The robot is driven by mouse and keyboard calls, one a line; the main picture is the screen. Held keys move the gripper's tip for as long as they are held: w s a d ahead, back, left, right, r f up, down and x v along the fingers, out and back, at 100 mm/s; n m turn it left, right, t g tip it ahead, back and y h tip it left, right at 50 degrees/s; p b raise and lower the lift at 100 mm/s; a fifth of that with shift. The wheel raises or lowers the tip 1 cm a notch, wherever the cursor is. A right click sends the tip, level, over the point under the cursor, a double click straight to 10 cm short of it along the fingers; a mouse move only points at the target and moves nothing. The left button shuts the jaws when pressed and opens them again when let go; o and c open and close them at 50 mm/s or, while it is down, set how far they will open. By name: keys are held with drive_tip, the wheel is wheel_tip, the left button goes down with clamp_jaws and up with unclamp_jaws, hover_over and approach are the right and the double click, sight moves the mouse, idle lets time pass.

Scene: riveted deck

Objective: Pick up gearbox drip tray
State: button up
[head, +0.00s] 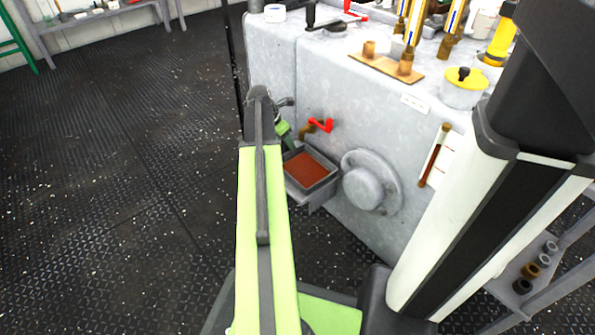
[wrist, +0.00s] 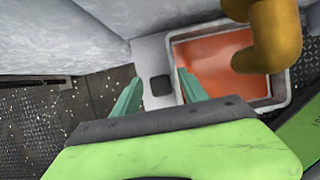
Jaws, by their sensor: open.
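The gearbox drip tray (head: 312,170) is a grey rectangular tray with red-brown content. It sits on a small ledge at the side of the grey gearbox housing, below a brass tap with a red handle (head: 320,126). In the wrist view the tray's left rim (wrist: 173,66) lies just beyond my gripper (wrist: 160,88), and the brass spout (wrist: 272,35) hangs over its right part. My gripper is open, with its two green fingers apart and a grey ledge with a dark square recess between them. The right fingertip overlaps the tray's left edge in view; I cannot tell whether they touch. In the head view my arm hides most of the gripper.
The grey gearbox housing (head: 330,80) rises behind the tray, with a round flanged cap (head: 370,182) to the right of it. A shelf with several rings (head: 535,270) stands at lower right. A bench (head: 105,14) is at the far left. The dark deck (head: 110,170) on the left is clear.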

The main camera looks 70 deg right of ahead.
clamp_jaws()
idle(1.3)
